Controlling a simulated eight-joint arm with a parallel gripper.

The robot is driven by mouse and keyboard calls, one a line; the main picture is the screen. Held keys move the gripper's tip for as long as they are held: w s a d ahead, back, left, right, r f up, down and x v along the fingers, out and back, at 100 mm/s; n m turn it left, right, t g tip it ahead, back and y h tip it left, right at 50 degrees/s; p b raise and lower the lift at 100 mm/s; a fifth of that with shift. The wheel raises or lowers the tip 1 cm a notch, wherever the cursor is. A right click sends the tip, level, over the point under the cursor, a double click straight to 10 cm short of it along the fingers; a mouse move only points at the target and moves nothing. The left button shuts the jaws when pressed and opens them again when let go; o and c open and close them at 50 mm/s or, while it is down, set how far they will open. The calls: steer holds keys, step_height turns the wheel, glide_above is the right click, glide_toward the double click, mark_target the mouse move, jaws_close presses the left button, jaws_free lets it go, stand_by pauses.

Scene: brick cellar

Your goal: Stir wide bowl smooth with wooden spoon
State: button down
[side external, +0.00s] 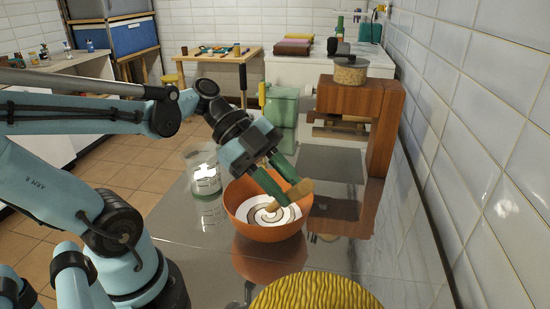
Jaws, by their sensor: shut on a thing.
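The wide bowl (266,232) is orange and stands on the shiny grey table. It holds a white content with a dark spiral streak (263,214). My gripper (284,181) has green fingers and is above the bowl, tilted down towards it. It is shut on the wooden spoon (300,190), whose light-brown end shows at the fingertips. The spoon's lower part is largely hidden by the fingers, and I cannot tell how deep it reaches into the bowl.
A clear container with green marks (205,185) stands left of the bowl. A yellow ribbed object (315,292) is at the front edge. A wooden stand (380,125) bearing a jar (350,72) and a green canister (282,106) are behind. The tiled wall closes the right side.

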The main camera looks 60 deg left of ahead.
mark_target(274, 204)
steer(key=shift+w+a+f, duration=0.2)
steer(key=shift+a+f, duration=0.6)
steer(key=shift+f, duration=0.1)
steer(key=shift+w+a+f, duration=0.25)
steer(key=shift+a+f, duration=0.55)
steer(key=shift+f, duration=0.05)
steer(key=shift+w+a+f, duration=0.2)
steer(key=shift+a+f, duration=0.6)
steer(key=shift+f, duration=0.1)
steer(key=shift+s+a, duration=0.15)
